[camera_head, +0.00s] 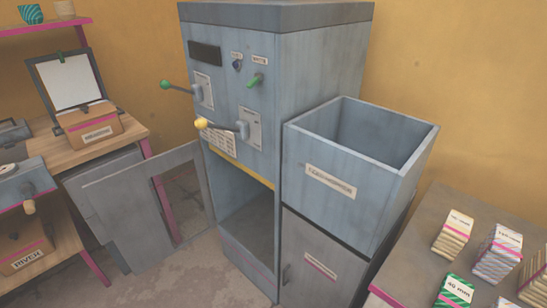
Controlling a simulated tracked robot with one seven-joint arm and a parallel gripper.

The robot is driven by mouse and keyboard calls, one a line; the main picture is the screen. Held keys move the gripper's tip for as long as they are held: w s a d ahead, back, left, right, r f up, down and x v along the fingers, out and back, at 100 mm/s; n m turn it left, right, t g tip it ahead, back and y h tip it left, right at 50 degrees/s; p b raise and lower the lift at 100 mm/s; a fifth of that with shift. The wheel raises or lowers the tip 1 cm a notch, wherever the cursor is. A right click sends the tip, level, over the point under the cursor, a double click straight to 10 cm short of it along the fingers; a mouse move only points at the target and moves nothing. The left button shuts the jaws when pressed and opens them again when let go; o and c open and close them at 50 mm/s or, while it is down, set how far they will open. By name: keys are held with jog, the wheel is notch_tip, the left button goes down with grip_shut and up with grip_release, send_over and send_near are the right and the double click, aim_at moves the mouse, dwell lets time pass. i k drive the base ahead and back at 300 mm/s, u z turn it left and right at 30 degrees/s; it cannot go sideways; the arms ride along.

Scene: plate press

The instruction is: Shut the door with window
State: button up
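The door with window (118,217) is a grey panel with a rectangular cut-out, standing wide open to the left of the tall grey press cabinet (320,70). Its right edge meets the left side of the cabinet's lower opening (247,215). That compartment is open at the front, under a yellow strip, and looks empty. Its deeper inside is in shadow. The floor and a pink table leg show through the door's window. My gripper is not in view.
A green-knobbed lever (178,87) and a yellow-knobbed lever (215,125) stick out above the opening. An open-topped grey bin (340,190) stands on a closed cabinet (320,260) at right. A wooden table (120,135) is close behind the door. Packets lie on the right table (400,265).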

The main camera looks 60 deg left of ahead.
aim_at(125, 203)
jog(key=z, duration=0.45)
jog(key=i, duration=0.15)
jog(key=u, duration=2.65)
jog(key=k, duration=0.75)
jog(key=u, duration=0.3)
jog(key=i, duration=0.75)
jog(key=u, duration=0.05)
jog(key=k, duration=0.25)
jog(key=z, duration=0.1)
